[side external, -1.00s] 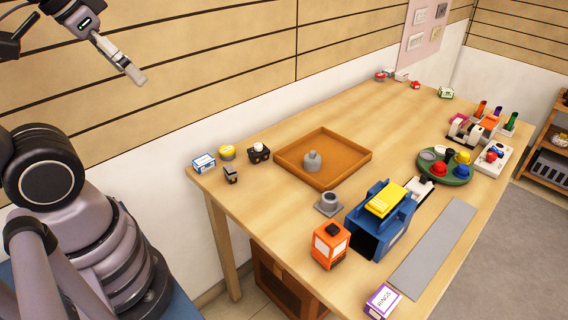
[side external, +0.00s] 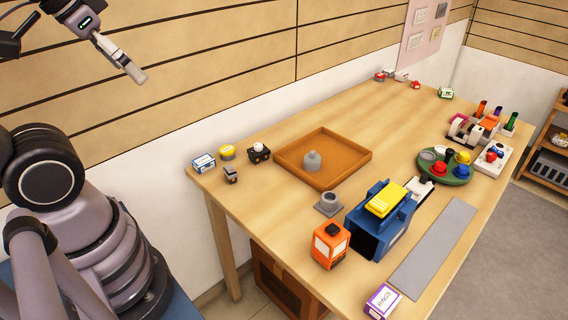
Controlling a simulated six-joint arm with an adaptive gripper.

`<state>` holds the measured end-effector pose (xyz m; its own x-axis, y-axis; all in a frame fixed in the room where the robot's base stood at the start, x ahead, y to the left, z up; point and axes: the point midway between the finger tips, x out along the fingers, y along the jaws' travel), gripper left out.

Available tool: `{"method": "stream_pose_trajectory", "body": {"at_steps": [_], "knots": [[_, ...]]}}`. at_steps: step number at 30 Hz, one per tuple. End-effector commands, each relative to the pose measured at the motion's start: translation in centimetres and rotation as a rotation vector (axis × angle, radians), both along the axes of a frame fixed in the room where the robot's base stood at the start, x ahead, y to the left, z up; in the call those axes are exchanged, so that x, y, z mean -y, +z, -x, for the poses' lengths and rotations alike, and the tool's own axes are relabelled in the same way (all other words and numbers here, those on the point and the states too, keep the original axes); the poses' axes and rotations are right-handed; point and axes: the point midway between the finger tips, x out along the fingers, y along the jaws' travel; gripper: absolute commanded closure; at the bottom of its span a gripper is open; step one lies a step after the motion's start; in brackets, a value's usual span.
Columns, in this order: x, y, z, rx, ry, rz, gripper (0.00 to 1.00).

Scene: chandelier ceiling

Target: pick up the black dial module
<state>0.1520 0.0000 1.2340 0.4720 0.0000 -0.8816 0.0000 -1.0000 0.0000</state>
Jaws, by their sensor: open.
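A small black block with a pale round knob on top (side external: 259,153) stands near the left end of the wooden table; it looks like the black dial module. A smaller dark block with a light grey top (side external: 231,175) stands just in front and to its left. My gripper (side external: 135,73) is at the upper left, high in front of the wall and well away from both blocks. It is open, with nothing seen in it. The fingers show nearly edge-on.
A yellow-topped round piece (side external: 227,153) and a white-blue box (side external: 203,163) stand close beside the black block. A wooden tray (side external: 346,141) holding a grey knob is to its right. A blue holder (side external: 400,222), orange box (side external: 331,246) and green round tray (side external: 457,180) stand further right.

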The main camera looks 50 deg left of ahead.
Motion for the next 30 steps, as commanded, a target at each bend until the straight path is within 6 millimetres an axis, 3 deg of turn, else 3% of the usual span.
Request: {"method": "stream_pose_trajectory", "body": {"at_steps": [8,13,18,22,26,30], "knots": [[0.4,-0.4,-0.6,-0.046,0.026,0.046,0.16],[2.4,-2.1,-3.6,-0.24,0.159,0.279,0.16],[4.2,-4.3,-8.9,-0.455,0.384,0.626,0.16],[4.1,-6.5,-13.9,-0.573,0.585,0.903,0.16],[2.3,-9.6,-19.2,-0.644,0.809,1.184,0.16],[-1.6,-14.4,-24.4,-0.661,1.077,1.483,0.16]]}}
